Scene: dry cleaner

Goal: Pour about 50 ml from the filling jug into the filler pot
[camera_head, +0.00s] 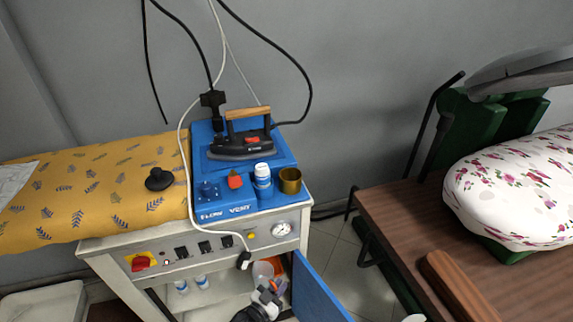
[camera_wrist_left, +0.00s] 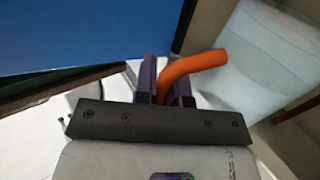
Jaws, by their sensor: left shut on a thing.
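The filling jug shows in the head view as a pale body (camera_head: 262,271) with orange beside it, low in the open cabinet and partly hidden. My left gripper (camera_head: 271,291) is at the jug, at the cabinet opening. In the left wrist view my left gripper (camera_wrist_left: 165,85) is shut on the jug's orange curved handle (camera_wrist_left: 195,63), with the pale jug body (camera_wrist_left: 262,60) to the right. The jug's contents cannot be seen. A brass-coloured pot (camera_head: 290,181), which looks like the filler pot, stands upright at the right front of the blue iron station. My right gripper is not in view.
The blue cabinet door (camera_head: 318,290) stands open right of my left gripper. The iron (camera_head: 240,145) rests behind. A white cord (camera_head: 188,190) hangs over the front. Small bottles (camera_head: 192,284) stand inside the cabinet.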

